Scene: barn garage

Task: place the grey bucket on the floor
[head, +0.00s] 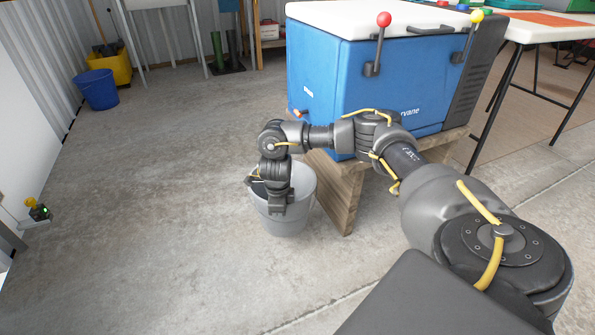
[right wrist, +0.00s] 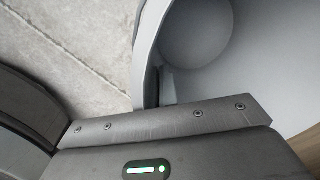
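The grey bucket (head: 301,209) is upright, low by the floor, beside the wooden stand at the centre of the head view. My right gripper (head: 277,212) points down over its near rim and looks shut on the bucket wall; its fingertips are mostly hidden. In the right wrist view, the bucket's pale inside (right wrist: 250,70) and curved rim fill the upper right, with the rim running down to my gripper. I cannot tell whether the bucket's base touches the floor (head: 170,220). My left gripper is not in view.
A blue cooler (head: 350,85) sits on a wooden stand (head: 345,190) right of the bucket. A white table (head: 545,30) stands at the right. A blue bucket (head: 97,90) and a yellow bucket (head: 122,68) stand far left. Floor left and front of the grey bucket is clear.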

